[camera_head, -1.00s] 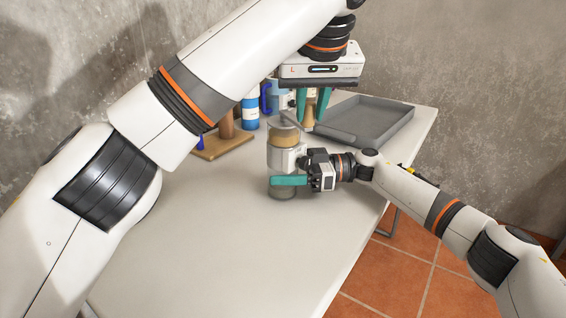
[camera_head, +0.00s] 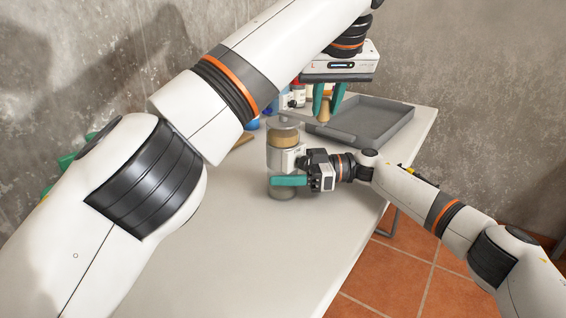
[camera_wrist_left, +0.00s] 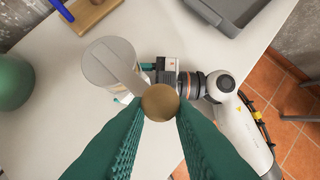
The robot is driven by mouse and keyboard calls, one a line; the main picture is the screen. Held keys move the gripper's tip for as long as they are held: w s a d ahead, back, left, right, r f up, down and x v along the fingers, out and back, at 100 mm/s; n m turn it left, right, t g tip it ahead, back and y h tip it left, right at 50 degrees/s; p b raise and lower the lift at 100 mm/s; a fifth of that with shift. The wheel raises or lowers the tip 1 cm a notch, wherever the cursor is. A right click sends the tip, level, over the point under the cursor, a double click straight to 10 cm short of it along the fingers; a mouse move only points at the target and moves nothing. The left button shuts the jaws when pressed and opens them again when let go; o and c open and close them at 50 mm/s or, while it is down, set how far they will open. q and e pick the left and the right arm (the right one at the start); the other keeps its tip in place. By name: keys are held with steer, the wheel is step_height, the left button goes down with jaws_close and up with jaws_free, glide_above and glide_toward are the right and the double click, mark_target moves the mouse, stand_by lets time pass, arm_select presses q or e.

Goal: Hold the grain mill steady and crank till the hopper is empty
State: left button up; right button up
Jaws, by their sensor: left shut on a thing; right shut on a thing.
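The grain mill (camera_head: 283,158) stands upright on the table, with tan grain (camera_head: 284,141) in its clear hopper and a glass jar (camera_head: 284,193) at its base. My right gripper (camera_head: 290,181) is shut on the mill's body from the right, with a teal finger across its front. My left gripper (camera_head: 325,103) points down beyond the mill, shut on the wooden crank knob (camera_head: 324,112). In the left wrist view the knob (camera_wrist_left: 160,102) sits between the green fingertips. The flat crank arm (camera_wrist_left: 127,70) runs from it over the hopper top. The grain level is hidden there.
A grey tray (camera_head: 370,122) lies behind and right of the mill, close to the left gripper. A wooden board (camera_head: 243,139) and bottles (camera_head: 298,95) stand at the back, partly hidden by my left arm. The front of the table (camera_head: 235,230) is clear.

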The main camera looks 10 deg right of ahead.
arm_select(q)
steer(key=shift+s+d, duration=0.2)
steer(key=shift+s, duration=0.05)
steer(key=s+a, duration=0.1)
steer(key=a, duration=0.1)
steer(key=s+a, duration=0.1)
steer(key=shift+s+a, duration=0.1)
steer(key=shift+a, duration=0.35)
steer(key=shift+s+a, duration=0.2)
steer(key=shift+a, duration=1.85)
